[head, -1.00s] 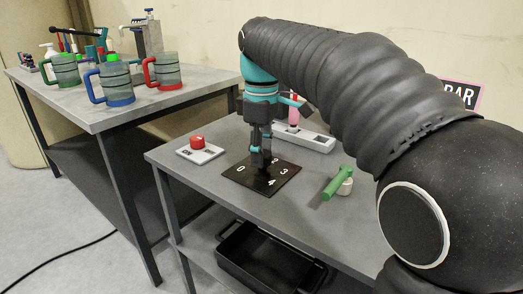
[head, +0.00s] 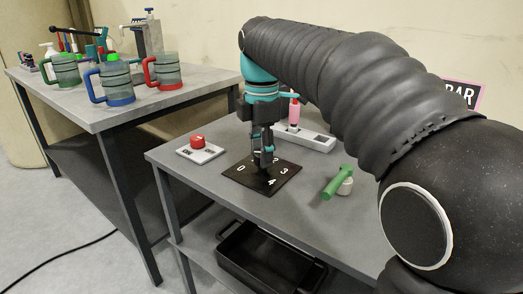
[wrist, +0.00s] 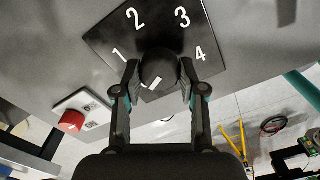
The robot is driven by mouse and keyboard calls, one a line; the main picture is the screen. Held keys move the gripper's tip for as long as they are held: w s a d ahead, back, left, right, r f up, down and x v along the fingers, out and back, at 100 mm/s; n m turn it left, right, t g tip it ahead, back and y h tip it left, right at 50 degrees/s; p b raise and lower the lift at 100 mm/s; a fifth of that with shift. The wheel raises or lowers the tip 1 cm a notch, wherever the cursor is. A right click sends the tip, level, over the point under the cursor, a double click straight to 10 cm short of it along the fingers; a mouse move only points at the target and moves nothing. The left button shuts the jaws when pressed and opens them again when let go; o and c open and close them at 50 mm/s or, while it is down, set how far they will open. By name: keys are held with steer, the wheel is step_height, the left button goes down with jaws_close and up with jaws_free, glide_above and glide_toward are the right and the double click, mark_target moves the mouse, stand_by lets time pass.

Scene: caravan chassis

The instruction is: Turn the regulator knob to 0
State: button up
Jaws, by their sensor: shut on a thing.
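In the wrist view, 1, 2, 3 and 4 show on the plate (wrist: 102,38); I cannot make out the 0 there. The round black knob (wrist: 158,66) stands on the plate. A white mark shows on its lower side in the wrist view, away from 2 and 3. My gripper (wrist: 159,84) points down from above, its fingers shut on the knob's two sides. In the head view my gripper (head: 263,160) hides most of the knob.
A green-handled valve (head: 338,182) is to the right. A black crate (head: 250,258) sits on the lower shelf.

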steer(key=shift+f+n, duration=0.1)
steer(key=shift+n, duration=0.3)
steer(key=o, duration=1.1)
steer(key=shift+d, duration=0.1)
steer(key=shift+o, duration=0.2)
step_height(320, 180, up, 12)
